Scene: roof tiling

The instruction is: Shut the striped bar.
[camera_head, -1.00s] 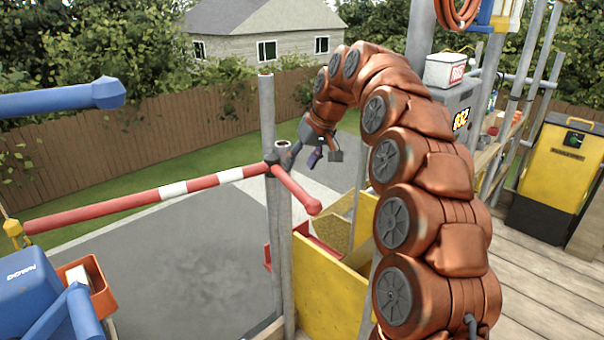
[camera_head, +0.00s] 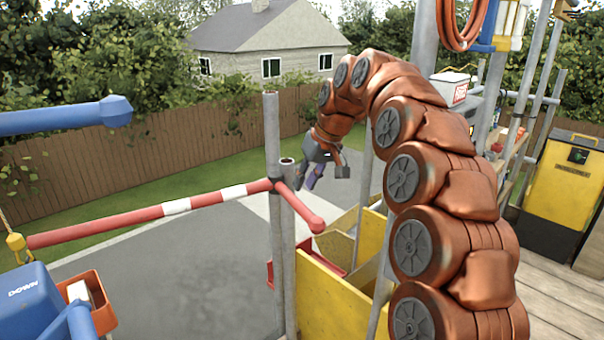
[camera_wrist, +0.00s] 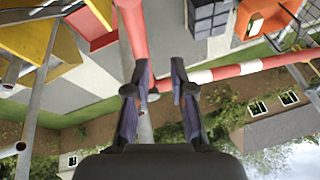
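The striped bar (camera_head: 165,208), red with white bands, runs from a grey post (camera_head: 273,140) leftward to a yellow fitting (camera_head: 16,246). I cannot tell whether its far end sits in that fitting. A short red arm (camera_head: 300,207) with a rounded end extends on the other side of the post. My gripper (camera_head: 310,181) is just above and behind this short arm. In the wrist view my gripper (camera_wrist: 160,78) has its fingers apart with nothing held between them. The striped bar (camera_wrist: 235,70) shows to the right there, and the red arm (camera_wrist: 130,28) lies beyond the fingertips.
A blue box (camera_head: 35,305) and an orange tray (camera_head: 92,302) stand at lower left. A blue tube (camera_head: 60,118) juts in above the bar. Yellow panels (camera_head: 335,300) and metal poles stand below and right of my gripper. A yellow-and-black bin (camera_head: 565,185) is far right.

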